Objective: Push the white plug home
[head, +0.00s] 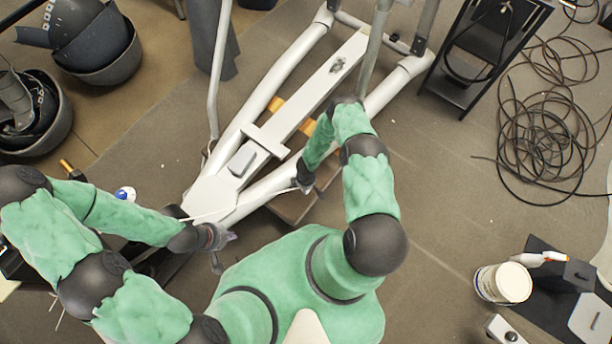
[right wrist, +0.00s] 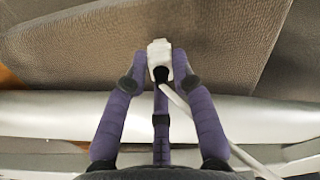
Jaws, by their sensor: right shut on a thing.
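The white plug (right wrist: 159,56) is between the purple fingers of my right gripper (right wrist: 160,72) in the right wrist view, and the gripper is shut on it. The plug's far end sticks out past the fingertips over a brown textured surface. A white cable (right wrist: 185,108) runs from the plug toward the lower right. In the head view my right gripper (head: 304,184) is beside the elliptical's grey frame tube, and the plug is too small to make out. My left gripper (head: 226,246) is left of it, with fingers apart and seemingly empty. I cannot make out a socket.
The elliptical's pale frame (head: 270,120) lies across the middle. Black bins (head: 105,65) stand at the upper left. A coil of black cable (head: 545,135) lies at the right. A white tub (head: 505,283) stands at the lower right.

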